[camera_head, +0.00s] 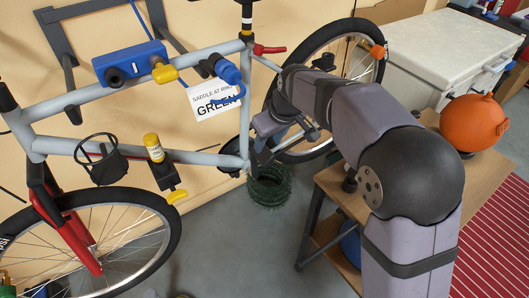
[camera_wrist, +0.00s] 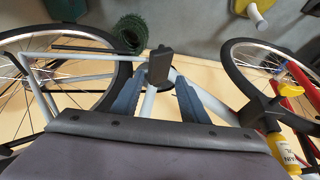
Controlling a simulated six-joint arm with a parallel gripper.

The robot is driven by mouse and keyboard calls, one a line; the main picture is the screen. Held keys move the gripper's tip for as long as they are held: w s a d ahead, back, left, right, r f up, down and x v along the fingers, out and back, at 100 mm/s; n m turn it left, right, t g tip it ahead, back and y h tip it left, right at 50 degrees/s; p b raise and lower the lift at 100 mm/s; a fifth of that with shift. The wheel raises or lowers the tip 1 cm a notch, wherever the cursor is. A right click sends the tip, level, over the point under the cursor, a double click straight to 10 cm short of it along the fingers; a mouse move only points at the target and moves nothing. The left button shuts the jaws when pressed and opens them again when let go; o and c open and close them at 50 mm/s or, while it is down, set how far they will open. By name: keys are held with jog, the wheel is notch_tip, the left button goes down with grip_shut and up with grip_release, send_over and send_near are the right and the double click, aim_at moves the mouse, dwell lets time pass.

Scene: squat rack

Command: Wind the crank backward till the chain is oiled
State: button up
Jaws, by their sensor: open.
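The bike hangs in a stand, its grey-blue frame (camera_head: 125,87) filling the left of the head view. In the wrist view a black, pedal-like block (camera_wrist: 160,65) on the crank stands between and just beyond the two blue-grey fingers of my gripper (camera_wrist: 160,100). The fingers are apart and I see no grip on it. A thin dark line, perhaps the chain (camera_wrist: 82,50), runs left toward the rear wheel (camera_wrist: 50,75). Whether it is oiled cannot be seen. In the head view my arm largely hides the crank area.
A yellow-capped bottle (camera_head: 153,147) is by the down tube. A blue clamp (camera_head: 130,63) holds the frame. A wooden bench (camera_head: 485,175) with an orange ball-shaped object (camera_head: 472,123) is at right. Open floor lies below the bike.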

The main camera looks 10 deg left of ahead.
aim_at(264, 152)
jog(key=shift+x, duration=3.5)
jog(key=shift+c, duration=0.6)
jog(key=shift+d, duration=0.1)
grip_shut()
